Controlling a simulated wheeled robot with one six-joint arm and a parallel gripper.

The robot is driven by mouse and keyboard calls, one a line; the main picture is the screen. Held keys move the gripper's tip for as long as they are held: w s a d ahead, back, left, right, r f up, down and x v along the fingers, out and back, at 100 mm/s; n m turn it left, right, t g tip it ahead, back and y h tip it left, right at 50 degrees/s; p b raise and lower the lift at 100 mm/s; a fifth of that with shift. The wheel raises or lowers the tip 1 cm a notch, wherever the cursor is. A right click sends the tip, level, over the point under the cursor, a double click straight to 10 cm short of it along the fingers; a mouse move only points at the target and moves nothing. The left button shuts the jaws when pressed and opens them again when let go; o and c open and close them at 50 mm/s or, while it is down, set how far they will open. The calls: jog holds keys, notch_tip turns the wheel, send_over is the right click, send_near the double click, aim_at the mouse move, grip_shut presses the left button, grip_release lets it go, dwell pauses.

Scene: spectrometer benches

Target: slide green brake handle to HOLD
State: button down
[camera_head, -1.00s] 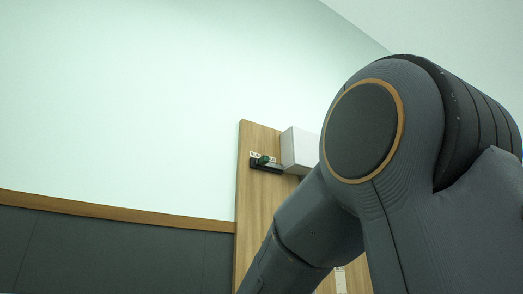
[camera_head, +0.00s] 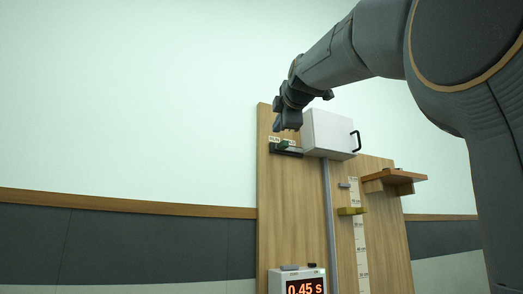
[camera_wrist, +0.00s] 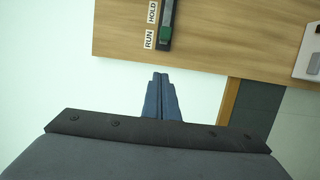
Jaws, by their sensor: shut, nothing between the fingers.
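The green brake handle (camera_head: 283,146) sits in a dark horizontal slot (camera_head: 297,153) near the top left of the wooden board. In the wrist view the green handle (camera_wrist: 165,33) is beside the RUN label (camera_wrist: 149,38). The HOLD label (camera_wrist: 152,12) is further along the same slot, at the top edge of the view. My gripper (camera_head: 288,124) is just above the slot in the head view. In the wrist view its blue fingers (camera_wrist: 161,80) are together and empty, below the handle with a visible gap. Contact with the handle is not seen.
A white box (camera_head: 328,132) with a black handle is fixed right of the slot, close to my gripper. The wooden board (camera_head: 290,210) also bears a scale, a yellow piece (camera_head: 350,211) and a shelf (camera_head: 395,177). A timer (camera_head: 300,283) reads 0.45 s.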

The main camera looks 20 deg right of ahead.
jog(key=shift+w, duration=0.1)
jog(key=w+d+p, duration=0.6)
jog(key=w, duration=0.3)
jog(key=shift+w, duration=0.4)
jog(key=shift+f, duration=0.1)
